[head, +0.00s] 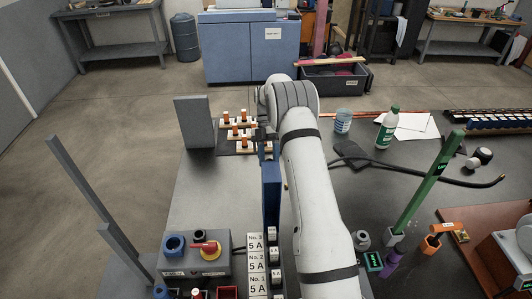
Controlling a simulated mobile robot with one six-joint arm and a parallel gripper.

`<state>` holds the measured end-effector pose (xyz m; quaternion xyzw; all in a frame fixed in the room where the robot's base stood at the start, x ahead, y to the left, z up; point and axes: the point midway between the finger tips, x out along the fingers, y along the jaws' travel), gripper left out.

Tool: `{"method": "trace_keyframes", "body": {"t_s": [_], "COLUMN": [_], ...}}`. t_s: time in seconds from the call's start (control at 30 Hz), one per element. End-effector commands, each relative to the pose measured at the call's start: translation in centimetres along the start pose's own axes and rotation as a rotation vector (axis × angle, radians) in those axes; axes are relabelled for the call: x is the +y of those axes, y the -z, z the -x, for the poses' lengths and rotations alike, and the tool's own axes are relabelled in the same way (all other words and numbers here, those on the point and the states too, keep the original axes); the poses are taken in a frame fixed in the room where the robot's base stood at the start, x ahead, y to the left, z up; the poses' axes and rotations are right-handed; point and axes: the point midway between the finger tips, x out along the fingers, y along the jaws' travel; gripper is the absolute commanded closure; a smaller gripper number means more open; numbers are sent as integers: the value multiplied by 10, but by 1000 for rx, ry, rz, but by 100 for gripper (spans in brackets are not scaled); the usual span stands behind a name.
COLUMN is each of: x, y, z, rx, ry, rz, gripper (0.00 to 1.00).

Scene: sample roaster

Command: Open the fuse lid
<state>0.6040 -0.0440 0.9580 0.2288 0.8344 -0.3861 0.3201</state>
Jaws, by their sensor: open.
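A grey flat panel (194,122), which looks like the fuse lid, stands upright at the left of the fuse board. Beside it, several orange-topped fuses (234,132) sit in white holders on a dark base (226,152), uncovered on the side facing me. My arm reaches away over the bench and bends down just right of the fuses. My gripper (263,135) shows only as a dark part at the right end of the fuse row, open and apart from the grey panel. Its fingertips are mostly hidden by my arm, so contact with anything there cannot be told.
A tall blue panel (271,190) stands close left of my forearm, with 5 A labels (256,258) nearer me. A grey switch box (197,258) is at front left. A green bottle (387,128) and a green post (427,185) stand to the right. Bench between box and fuses is clear.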

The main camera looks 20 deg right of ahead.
Motion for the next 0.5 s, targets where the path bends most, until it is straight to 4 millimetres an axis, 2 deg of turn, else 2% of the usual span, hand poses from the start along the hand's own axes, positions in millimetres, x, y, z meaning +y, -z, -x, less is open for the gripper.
{"method": "trace_keyframes", "body": {"t_s": [0.17,0.5], "x": [2,-1], "y": [-2,1], "z": [17,65], "rx": [-2,1], "ry": [-3,1], "rz": [0,0], "gripper": [53,53]}}
